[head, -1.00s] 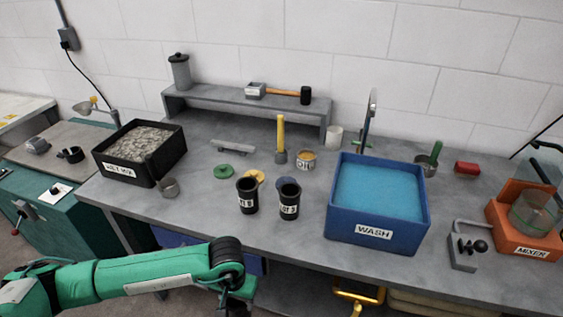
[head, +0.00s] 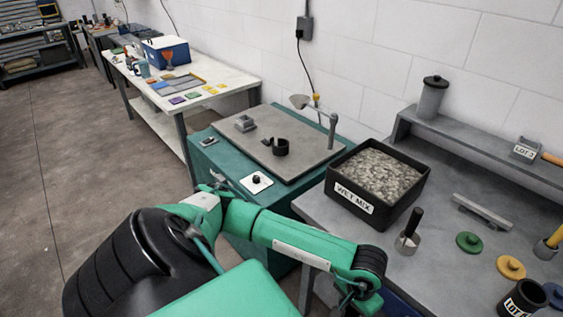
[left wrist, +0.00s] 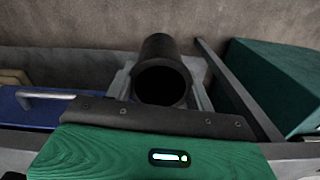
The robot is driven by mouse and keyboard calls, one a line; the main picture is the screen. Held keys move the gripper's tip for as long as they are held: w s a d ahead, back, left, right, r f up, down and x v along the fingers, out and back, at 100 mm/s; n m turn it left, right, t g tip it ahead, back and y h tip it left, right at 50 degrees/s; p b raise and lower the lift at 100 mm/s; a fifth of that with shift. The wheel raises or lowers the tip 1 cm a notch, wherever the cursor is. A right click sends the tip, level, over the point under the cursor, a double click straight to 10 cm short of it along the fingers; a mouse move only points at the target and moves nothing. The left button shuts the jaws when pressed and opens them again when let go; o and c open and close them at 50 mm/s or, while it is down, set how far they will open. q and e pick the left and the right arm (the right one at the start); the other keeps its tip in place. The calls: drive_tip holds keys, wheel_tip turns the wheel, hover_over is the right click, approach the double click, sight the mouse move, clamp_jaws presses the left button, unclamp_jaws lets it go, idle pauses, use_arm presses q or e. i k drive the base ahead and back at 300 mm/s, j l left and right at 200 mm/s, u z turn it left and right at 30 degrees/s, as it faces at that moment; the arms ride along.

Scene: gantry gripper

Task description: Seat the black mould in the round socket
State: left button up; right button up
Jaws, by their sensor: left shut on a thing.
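The black mould (left wrist: 162,85) is a dark open-ended cylinder in the left wrist view. My left gripper (left wrist: 160,100) is shut on it, with grey fingers on both sides and the open end facing the camera. In the head view my green left arm reaches across the lower middle; its fingers and the held mould are hidden or below the frame. A black round holder with a gap in its side, seemingly the round socket (head: 281,147), stands empty on the grey top of the teal bench. My right gripper is not in view.
The wet-mix tub (head: 377,180) stands on the grey table (head: 440,275) right of the teal bench (head: 232,170). A black-handled scoop (head: 408,242), a green lid (head: 469,242) and a labelled black cup (head: 520,300) are nearby. A funnel stand (head: 332,130) rises behind the socket.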

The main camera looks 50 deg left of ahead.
sight(280, 150)
drive_tip(key=j, duration=0.5)
drive_tip(key=k+j+z, duration=0.15)
drive_tip(key=j, duration=0.9)
drive_tip(key=k+j+z, duration=0.1)
drive_tip(key=j, duration=0.4)
